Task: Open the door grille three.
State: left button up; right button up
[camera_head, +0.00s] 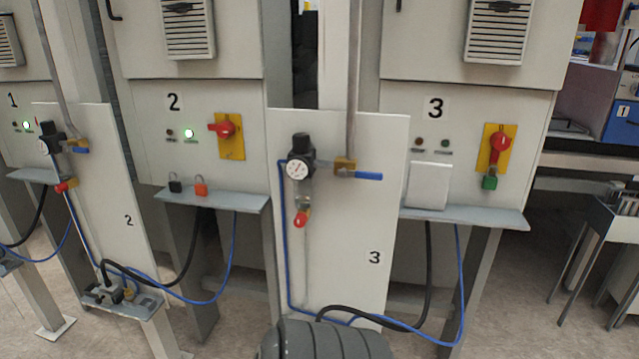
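Cabinet three, marked with a black "3" (435,108), stands at the right. Its upper door (425,45) looks shut and carries a white louvred grille (495,45) with a dark latch-like part (500,7) at its top. The top of the door is cut off by the frame. Below the door are two unlit lamps (432,143) and a red rotary switch (498,143) on a yellow plate, with a green padlock (489,183) hanging at it. Neither of my grippers shows in this view.
Panel three (345,235), with a gauge and blue-handled valve (368,176), stands in front of the cabinets. A shelf (470,217) juts out under cabinet three, holding a white box (428,186). Cabinet two's shelf (225,201) holds black and red padlocks. Hoses hang below.

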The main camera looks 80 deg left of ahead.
aim_at(497, 31)
jog(key=k+l+u, duration=0.1)
jog(key=u, duration=2.8)
